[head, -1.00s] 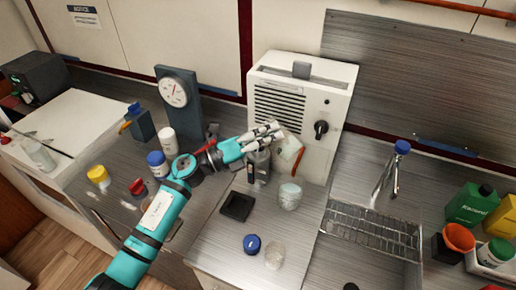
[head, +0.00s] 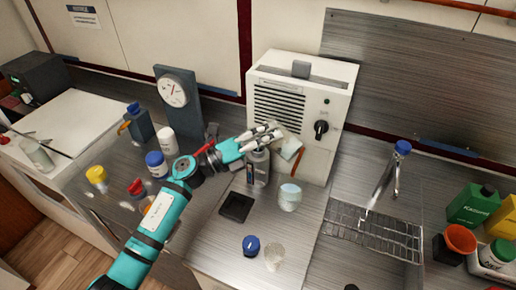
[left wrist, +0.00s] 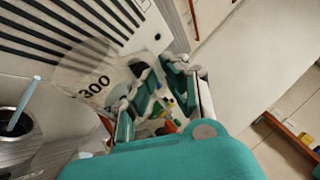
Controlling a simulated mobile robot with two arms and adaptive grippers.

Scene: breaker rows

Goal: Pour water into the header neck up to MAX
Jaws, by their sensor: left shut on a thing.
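My left gripper (head: 275,132) is shut on a clear jug (head: 291,148) with an orange-red handle, held tilted in front of the white vented unit (head: 290,108). In the left wrist view the jug (left wrist: 90,82) shows a "300" marking. A grey header bottle (head: 259,168) with a dark strip on its side stands below the fingers; its neck is largely hidden in the head view. In the left wrist view a dark round opening (left wrist: 14,122) has a thin pale-blue column (left wrist: 27,100) above it; I cannot tell if this is water. The MAX mark is not readable.
A pale beaker (head: 290,197), a clear cup (head: 273,257), a blue cap (head: 251,245) and a black square tray (head: 236,207) lie on the bench nearby. A gauge (head: 174,92) and bottles stand left. A sink rack (head: 372,237) and tap (head: 385,180) are right.

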